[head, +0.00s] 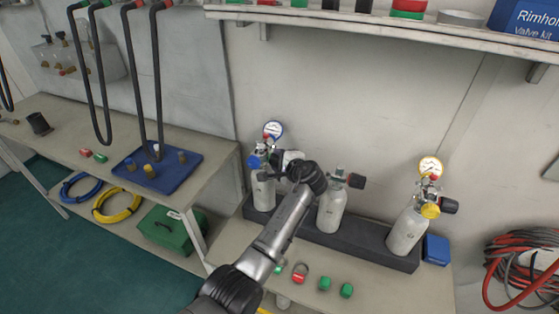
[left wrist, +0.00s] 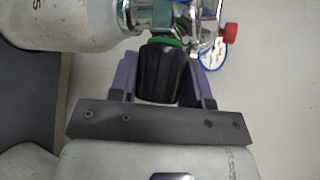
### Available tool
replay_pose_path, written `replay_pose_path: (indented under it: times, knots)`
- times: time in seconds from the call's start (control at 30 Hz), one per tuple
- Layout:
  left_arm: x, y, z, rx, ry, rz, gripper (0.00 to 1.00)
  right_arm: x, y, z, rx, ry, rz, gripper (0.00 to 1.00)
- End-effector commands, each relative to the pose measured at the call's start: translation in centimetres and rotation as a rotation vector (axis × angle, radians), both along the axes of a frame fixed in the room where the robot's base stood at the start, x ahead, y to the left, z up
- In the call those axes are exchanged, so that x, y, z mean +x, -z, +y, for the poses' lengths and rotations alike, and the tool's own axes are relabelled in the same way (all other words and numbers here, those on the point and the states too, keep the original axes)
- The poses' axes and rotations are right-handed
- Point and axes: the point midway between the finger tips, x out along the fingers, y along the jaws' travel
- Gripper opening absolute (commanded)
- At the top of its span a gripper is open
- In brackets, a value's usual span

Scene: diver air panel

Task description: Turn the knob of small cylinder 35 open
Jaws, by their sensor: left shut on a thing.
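The small cylinder (head: 263,192) at the left of the dark rack carries a blue-rimmed gauge (head: 273,130) and a blue fitting. In the left wrist view its white body (left wrist: 70,18) shows part of a number ending in 5; the rest is cut off. Its black knob (left wrist: 163,75) has a green ring at the base, next to the chrome valve. My left gripper (left wrist: 162,82) is shut on this knob, with a purple-grey finger on either side. In the head view the gripper (head: 287,160) is at the valve's right side and hides the knob. My right gripper is not in view.
A middle cylinder (head: 332,210) and a right cylinder (head: 407,230) with a yellow fitting stand in the same rack (head: 368,249). Green and red caps (head: 325,283) lie on the bench in front. A shelf (head: 400,28) runs above. A blue tray (head: 128,175) lies at left.

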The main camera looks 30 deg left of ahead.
Motion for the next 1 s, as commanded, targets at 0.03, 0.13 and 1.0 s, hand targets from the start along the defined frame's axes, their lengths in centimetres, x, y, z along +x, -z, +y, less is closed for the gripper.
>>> replay_pose_path:
  times: [0.03,0.13,1.0]
  knots:
    - [0.0,0.0,0.0,0.000,0.000,0.000,0.25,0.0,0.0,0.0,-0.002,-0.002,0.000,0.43]
    - [0.0,0.0,0.0,0.000,0.000,0.000,0.20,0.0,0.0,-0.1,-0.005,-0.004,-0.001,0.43]
    - [0.0,0.5,0.0,0.030,0.000,-0.483,0.20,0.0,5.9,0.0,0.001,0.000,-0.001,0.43]
